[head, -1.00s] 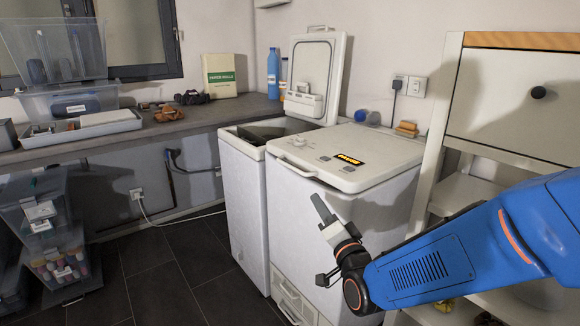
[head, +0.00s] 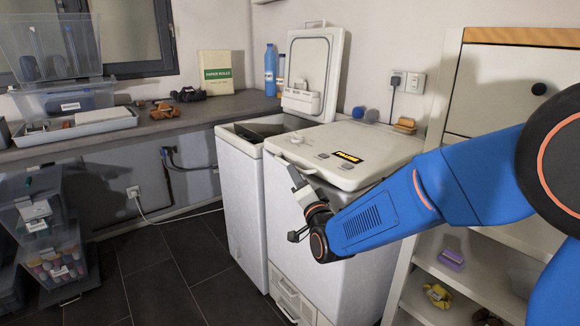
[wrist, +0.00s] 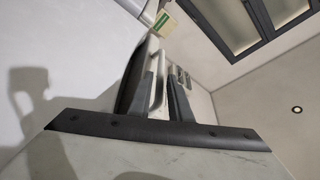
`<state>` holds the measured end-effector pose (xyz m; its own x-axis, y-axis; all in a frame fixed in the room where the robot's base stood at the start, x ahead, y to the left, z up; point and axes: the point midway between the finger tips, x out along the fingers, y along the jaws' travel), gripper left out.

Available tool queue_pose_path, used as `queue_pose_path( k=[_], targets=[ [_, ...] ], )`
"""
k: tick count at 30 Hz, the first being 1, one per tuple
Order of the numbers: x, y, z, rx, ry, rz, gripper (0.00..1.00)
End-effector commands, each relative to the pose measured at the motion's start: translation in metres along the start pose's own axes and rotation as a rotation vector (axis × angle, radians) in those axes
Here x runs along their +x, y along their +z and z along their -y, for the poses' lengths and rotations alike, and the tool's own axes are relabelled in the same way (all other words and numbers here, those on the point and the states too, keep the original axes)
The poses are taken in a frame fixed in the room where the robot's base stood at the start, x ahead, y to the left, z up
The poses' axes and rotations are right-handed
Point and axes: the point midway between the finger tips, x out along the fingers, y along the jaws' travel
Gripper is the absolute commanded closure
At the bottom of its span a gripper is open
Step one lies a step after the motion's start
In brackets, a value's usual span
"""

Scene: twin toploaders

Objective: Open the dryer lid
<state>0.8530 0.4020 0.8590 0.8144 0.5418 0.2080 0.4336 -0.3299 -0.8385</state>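Two white toploaders stand side by side in the head view. The right machine (head: 335,225) has its lid (head: 345,158) shut, with a yellow label (head: 348,157) too small to read and a handle (head: 296,166) at the front edge. I take this as the dryer. The left machine (head: 240,200) has its lid (head: 313,70) raised. My gripper (head: 294,174) is at the front edge of the shut lid, close to the handle. In the wrist view my gripper (wrist: 160,80) has its fingers apart, with a pale bar between them; contact cannot be told.
A grey counter (head: 190,118) with bins, a book and bottles runs along the left and back. A light shelf unit (head: 400,275) stands close on the right, behind my arm.

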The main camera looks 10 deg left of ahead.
Motion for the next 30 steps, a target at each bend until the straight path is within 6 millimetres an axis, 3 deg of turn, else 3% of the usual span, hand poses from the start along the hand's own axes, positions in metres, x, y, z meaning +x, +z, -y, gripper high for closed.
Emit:
queue_pose_path(
  k=[6,12,23,25,30],
  targets=[
    [0.035,-0.001,0.0,0.0,-0.001,-0.001,0.82],
    [0.051,0.0,0.0,0.0,0.0,-0.001,0.82],
    [0.054,0.0,0.0,0.0,0.0,0.0,0.82],
    [0.054,0.0,0.0,0.0,0.0,0.0,0.99],
    [0.054,0.0,0.0,0.0,0.0,0.0,1.0]
  ],
)
